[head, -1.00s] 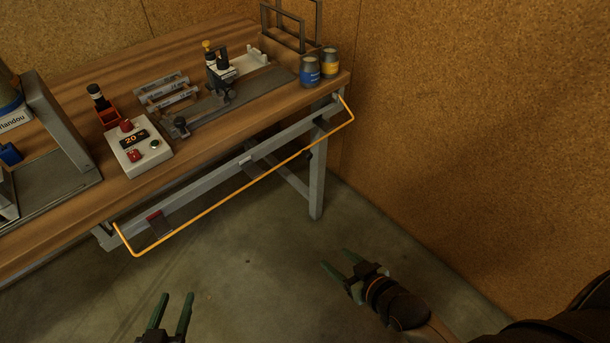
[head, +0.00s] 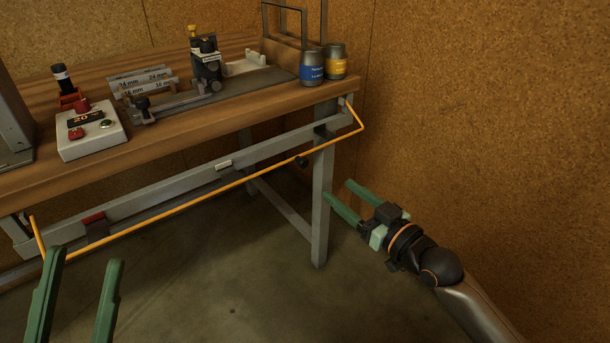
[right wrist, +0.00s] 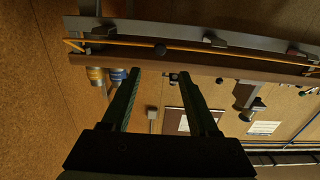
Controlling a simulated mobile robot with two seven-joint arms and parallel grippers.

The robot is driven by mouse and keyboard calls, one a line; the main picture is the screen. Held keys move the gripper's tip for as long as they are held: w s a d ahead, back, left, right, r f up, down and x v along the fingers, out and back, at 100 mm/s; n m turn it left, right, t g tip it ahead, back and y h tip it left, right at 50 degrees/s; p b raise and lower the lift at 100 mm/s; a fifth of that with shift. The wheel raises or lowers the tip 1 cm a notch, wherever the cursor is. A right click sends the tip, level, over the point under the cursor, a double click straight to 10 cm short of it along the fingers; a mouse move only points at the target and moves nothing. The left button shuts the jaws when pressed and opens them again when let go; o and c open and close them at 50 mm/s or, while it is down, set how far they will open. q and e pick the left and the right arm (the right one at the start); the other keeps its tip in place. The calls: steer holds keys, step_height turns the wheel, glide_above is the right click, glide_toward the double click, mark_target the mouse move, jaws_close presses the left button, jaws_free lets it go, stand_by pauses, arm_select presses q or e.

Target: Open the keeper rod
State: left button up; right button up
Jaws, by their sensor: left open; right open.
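The keeper rod is a thin yellow-orange rod (head: 200,197) with bent ends, running along the front of the bench below the top. Its right end bends back to the frame near the right leg. It also crosses the upper part of the right wrist view (right wrist: 215,49). My left gripper (head: 86,256) is open and empty at the lower left, near the rod's left end in the picture. My right gripper (head: 337,190) is open and empty, below the rod's right end beside the bench leg. Its fingers also show in the right wrist view (right wrist: 158,75). Neither gripper holds the rod.
The wooden bench (head: 180,133) carries a control box (head: 92,130), a blue can (head: 312,68) and a yellow can (head: 335,62). A grey metal leg (head: 322,205) stands left of my right gripper. A cork-like wall (head: 490,130) closes the right side. The floor in front is clear.

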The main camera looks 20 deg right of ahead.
mark_target(305, 164)
arm_select(q)
step_height(305, 164, down, 3)
steer(key=b, duration=0.3)
steer(key=shift+w+d+f+n, duration=0.1)
steer(key=shift+w+d+n, duration=0.05)
steer(key=shift+n, duration=0.25)
arm_select(e)
steer(key=x, duration=1.2)
steer(key=shift+c, duration=0.3)
steer(key=shift+f, duration=0.1)
jaws_close()
